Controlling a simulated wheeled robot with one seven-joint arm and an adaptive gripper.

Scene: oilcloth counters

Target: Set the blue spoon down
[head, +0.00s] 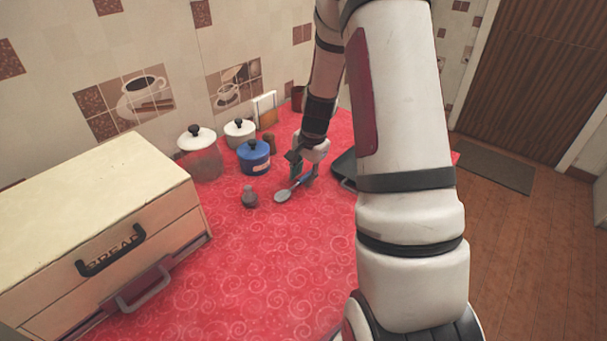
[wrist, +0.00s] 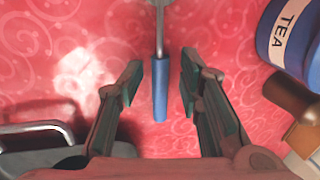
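The blue spoon has a blue handle (wrist: 160,88) and a grey metal bowl (head: 283,196). It appears to lie on the red patterned oilcloth (head: 270,265), with its bowl toward the near left in the head view. My gripper (wrist: 160,82) is open above the handle. One finger is on each side of the handle, with a visible gap on both sides in the wrist view. In the head view my gripper (head: 303,166) is at the handle end and partly covers it. The bowl is cut off at the top of the wrist view.
A blue TEA canister (head: 254,157) stands close to my gripper, with a brown shaker (head: 269,143) behind it. A grey shaker (head: 249,197) is left of the spoon. A dark pan (head: 345,165) is to the right. The cloth in front is clear up to the bread box (head: 110,235).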

